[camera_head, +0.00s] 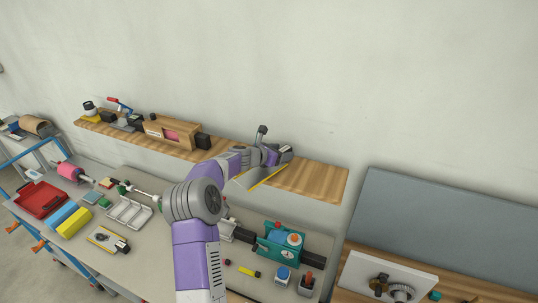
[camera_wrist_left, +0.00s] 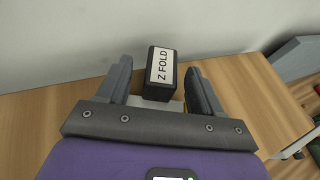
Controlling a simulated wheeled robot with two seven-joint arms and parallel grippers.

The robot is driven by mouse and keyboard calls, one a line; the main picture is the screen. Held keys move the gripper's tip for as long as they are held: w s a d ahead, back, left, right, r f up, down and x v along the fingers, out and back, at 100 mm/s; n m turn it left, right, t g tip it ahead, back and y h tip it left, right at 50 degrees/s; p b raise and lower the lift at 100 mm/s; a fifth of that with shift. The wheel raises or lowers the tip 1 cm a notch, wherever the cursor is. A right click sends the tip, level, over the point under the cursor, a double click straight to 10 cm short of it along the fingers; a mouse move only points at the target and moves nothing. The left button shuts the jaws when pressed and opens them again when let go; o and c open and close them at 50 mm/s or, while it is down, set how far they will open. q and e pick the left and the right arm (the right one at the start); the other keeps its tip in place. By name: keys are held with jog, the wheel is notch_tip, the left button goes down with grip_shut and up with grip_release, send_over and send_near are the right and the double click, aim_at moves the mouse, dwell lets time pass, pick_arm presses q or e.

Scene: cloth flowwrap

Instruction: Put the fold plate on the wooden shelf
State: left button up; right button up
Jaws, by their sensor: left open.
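The fold plate (camera_head: 252,179) is a grey sheet with a yellow stripe, on the wooden shelf (camera_head: 312,180) in the head view, near the shelf's front edge. Its dark block with a white "Z FOLD" label (camera_wrist_left: 161,72) shows in the left wrist view. My left gripper (camera_head: 274,154) is over the plate, and its fingers (camera_wrist_left: 158,66) are apart on either side of the block. A gap shows beside the block, so the jaws look open around it. The sheet is mostly hidden under my gripper in the wrist view. My right gripper is not in view.
A wooden box with a pink inside (camera_head: 170,134) and a small dark block (camera_head: 203,141) stand further left on the shelf. The shelf's right end is bare. Below, the workbench holds a red tray (camera_head: 40,200) and a teal device (camera_head: 279,244). A wall is behind.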

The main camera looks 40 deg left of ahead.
pick_arm(q)
notch_tip(320, 180, up, 4)
jog(key=b, duration=0.2)
send_over(260, 172)
dwell(0.5)
